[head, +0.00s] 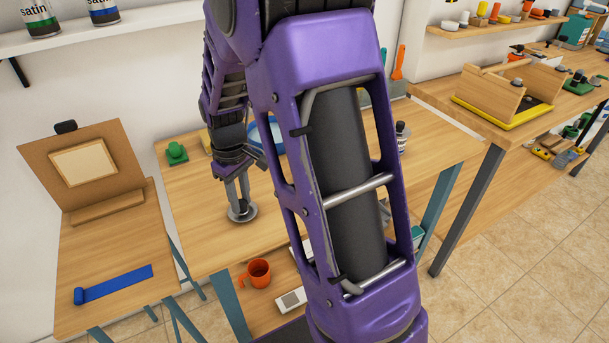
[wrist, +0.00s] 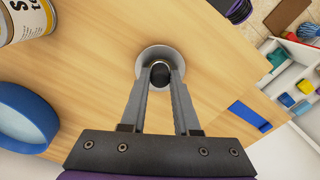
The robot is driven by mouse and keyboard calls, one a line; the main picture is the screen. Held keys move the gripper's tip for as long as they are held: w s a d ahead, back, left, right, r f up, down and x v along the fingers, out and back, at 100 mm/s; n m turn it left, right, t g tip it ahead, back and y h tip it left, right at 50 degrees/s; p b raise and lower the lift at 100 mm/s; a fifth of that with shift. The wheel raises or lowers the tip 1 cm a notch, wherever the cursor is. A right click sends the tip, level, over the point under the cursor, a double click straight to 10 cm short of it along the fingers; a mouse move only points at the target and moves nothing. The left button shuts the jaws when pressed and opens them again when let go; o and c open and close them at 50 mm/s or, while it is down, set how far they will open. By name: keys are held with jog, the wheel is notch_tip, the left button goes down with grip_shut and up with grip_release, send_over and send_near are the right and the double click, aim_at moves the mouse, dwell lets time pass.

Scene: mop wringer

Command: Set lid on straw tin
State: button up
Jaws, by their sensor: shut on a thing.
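A round grey lid (head: 243,217) with a dark knob is held at the tip of my gripper (head: 237,192), over the left part of the wooden table. In the wrist view my gripper (wrist: 160,75) is shut on the knob, and the lid (wrist: 145,64) spreads around the fingertips. I cannot tell whether the lid touches the tabletop. A tin (wrist: 25,20) with a white and yellow label, partly cut off, stands at the upper left of the wrist view, apart from the lid. It appears to be the straw tin; in the head view my arm hides it.
A blue round dish (wrist: 25,118) is left of the gripper in the wrist view. A green object (head: 176,153) sits at the table's back left. An orange mug (head: 257,273) is on the lower shelf. Bare tabletop (head: 195,195) surrounds the lid.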

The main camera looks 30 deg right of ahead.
grip_shut()
jog(key=shift+r+p, duration=2)
jog(key=shift+r, duration=0.55)
jog(key=shift+o, duration=1.7)
grip_release()
grip_shut()
jog(key=shift+d, duration=0.1)
